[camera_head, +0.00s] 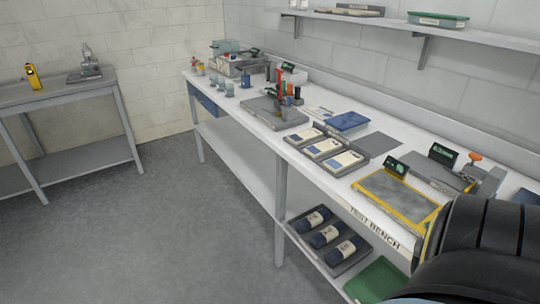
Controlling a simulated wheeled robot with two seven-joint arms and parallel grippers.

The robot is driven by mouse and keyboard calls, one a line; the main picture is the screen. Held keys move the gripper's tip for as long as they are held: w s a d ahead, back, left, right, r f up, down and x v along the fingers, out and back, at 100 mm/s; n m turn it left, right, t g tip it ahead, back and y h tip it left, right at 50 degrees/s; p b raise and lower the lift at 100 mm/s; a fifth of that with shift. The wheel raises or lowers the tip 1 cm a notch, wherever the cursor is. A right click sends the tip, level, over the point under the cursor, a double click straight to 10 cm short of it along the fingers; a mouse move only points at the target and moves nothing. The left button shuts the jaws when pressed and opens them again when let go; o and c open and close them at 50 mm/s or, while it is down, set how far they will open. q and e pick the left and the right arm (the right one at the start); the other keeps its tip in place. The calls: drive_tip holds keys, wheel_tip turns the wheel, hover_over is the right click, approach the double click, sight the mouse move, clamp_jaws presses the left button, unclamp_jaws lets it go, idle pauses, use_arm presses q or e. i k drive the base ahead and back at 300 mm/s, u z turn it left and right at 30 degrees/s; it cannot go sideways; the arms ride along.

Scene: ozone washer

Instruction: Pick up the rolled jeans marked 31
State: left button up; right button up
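Three dark blue rolls with pale labels, which look like rolled jeans, lie side by side on the lower shelf of the bench: a far roll (309,219), a middle roll (320,238) and a near roll (338,253). They rest in a dark grey tray (293,236). The numbers on their labels are too small to read, so I cannot tell which one is marked 31. Neither gripper shows. A dark part of my own arm fills the lower right corner and hides part of the bench there.
The long white bench (265,137) carries tools, flat labelled trays (325,149) and a yellow-edged mat (398,195). A green tray (376,281) lies on the lower shelf right of the rolls. A grey side table (58,93) stands left. The floor (170,225) between is clear.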

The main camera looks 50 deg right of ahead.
sight(309, 222)
drive_tip(key=z, duration=0.05)
drive_tip(key=i, duration=2)
drive_tip(key=z, duration=1.3)
drive_tip(key=i, duration=1.05)
drive_tip(key=z, duration=1.45)
drive_tip(key=i, duration=0.35)
drive_tip(key=z, duration=0.2)
